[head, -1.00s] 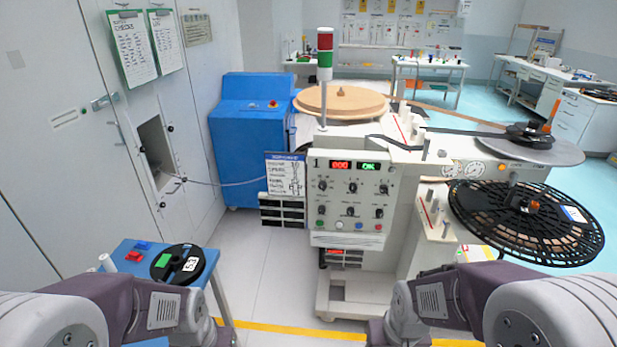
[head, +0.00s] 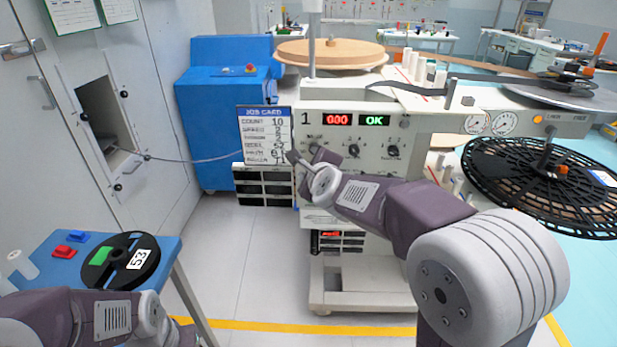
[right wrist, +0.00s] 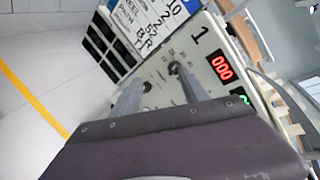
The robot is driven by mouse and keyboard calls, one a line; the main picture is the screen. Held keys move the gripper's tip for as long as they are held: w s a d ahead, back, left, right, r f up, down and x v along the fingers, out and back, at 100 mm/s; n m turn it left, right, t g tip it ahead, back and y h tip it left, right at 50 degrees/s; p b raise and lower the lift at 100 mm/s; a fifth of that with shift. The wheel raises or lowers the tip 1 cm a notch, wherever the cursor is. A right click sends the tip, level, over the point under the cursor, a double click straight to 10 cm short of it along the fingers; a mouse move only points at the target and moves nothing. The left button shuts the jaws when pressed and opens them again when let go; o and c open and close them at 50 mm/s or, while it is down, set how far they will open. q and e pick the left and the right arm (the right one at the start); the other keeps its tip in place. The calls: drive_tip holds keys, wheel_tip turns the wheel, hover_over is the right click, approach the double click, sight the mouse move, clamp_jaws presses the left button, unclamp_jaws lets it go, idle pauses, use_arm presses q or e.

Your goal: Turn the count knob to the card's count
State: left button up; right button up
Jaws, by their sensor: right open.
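The job card (head: 264,135) hangs at the left of the machine's panel and reads COUNT 10. The panel's red display (head: 337,120) reads 000, with a green OK beside it. The top left knob (head: 315,148), under the figure 1, looks like the count knob; its label is too small to read. My right gripper (head: 293,157) is open in front of the panel's left edge. In the right wrist view that knob (right wrist: 174,67) shows between the fingertips, close to the right finger. Contact cannot be told. My left gripper is out of view; only its arm shows, bottom left.
More knobs (head: 392,152) sit to the right on the panel. A blue side table (head: 172,248) at left bears a black reel (head: 133,262) marked 53. A large black slotted reel (head: 500,185) juts out at right. The floor before the machine is clear.

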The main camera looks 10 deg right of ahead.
drive_tip(key=w+d+f+m+t+h+b, duration=0.1)
drive_tip(key=w+d+f+m+h+b, duration=0.1)
drive_tip(key=w+m+b, duration=0.4)
drive_tip(key=w+d+f+m+t+h+b, duration=0.2)
drive_tip(key=w+m+b, duration=0.4)
drive_tip(key=m+b, duration=0.2)
drive_tip(key=shift+m+h+b, duration=0.3)
drive_tip(key=shift+b, duration=0.1)
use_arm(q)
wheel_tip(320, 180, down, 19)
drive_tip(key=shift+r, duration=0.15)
use_arm(e)
drive_tip(key=shift+s, duration=0.1)
clamp_jaws()
